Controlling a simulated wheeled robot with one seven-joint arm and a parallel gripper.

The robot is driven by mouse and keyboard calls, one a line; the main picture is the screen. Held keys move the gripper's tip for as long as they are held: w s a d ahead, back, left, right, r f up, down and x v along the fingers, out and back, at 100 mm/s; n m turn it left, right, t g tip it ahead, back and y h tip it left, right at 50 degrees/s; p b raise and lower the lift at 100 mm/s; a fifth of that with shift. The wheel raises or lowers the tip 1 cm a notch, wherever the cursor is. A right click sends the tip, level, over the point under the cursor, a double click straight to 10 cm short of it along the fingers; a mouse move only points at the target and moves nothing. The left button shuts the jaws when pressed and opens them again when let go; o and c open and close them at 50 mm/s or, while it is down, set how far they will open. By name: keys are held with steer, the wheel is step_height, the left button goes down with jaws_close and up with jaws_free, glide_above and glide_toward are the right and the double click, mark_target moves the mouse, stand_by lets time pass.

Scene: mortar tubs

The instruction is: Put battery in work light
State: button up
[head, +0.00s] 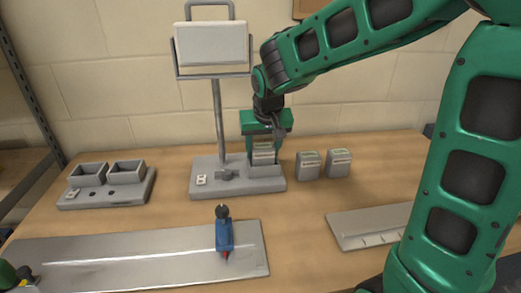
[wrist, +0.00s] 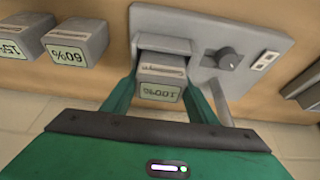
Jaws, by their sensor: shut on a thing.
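The work light (head: 212,45) stands on a grey base (head: 205,188) with a knob, a small switch plate and a battery bay on its right side. My gripper (head: 264,150) is over that bay, shut on a grey battery (head: 263,158). In the wrist view the held battery (wrist: 160,80) reads 100% and sits between the fingers at the mouth of the bay (wrist: 165,43). How deep it sits I cannot tell. The wrist view also shows the base (wrist: 245,25) with its knob.
Two more batteries stand right of the base, one (head: 308,165) and another (head: 338,162); the wrist view reads 60% (wrist: 75,45) and 15% (wrist: 22,35). A double-bay unit (head: 105,196) stands left. A metal sheet (head: 140,262) with a blue tool (head: 224,235) lies in front.

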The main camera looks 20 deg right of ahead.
steer(key=o, duration=1.5)
steer(key=shift+o, duration=0.2)
steer(key=v, duration=1.2)
steer(key=s+d+f+m+g, duration=0.1)
steer(key=s+d+f, duration=0.2)
steer(key=s+d, duration=0.35)
steer(key=s+d+f+m+g, duration=0.1)
steer(key=s+d+f, duration=0.2)
steer(key=s+d, duration=0.35)
steer(key=s+d+f, duration=0.1)
steer(key=s+f, duration=0.1)
steer(key=s, duration=0.3)
steer(key=s+d+f+m+g, duration=0.1)
steer(key=s+d+f, duration=0.1)
steer(key=s, duration=0.3)
steer(key=s+d+f+m+g+y, duration=0.1)
steer(key=s+f, duration=0.2)
steer(key=s, duration=0.2)
steer(key=shift+d, duration=0.4)
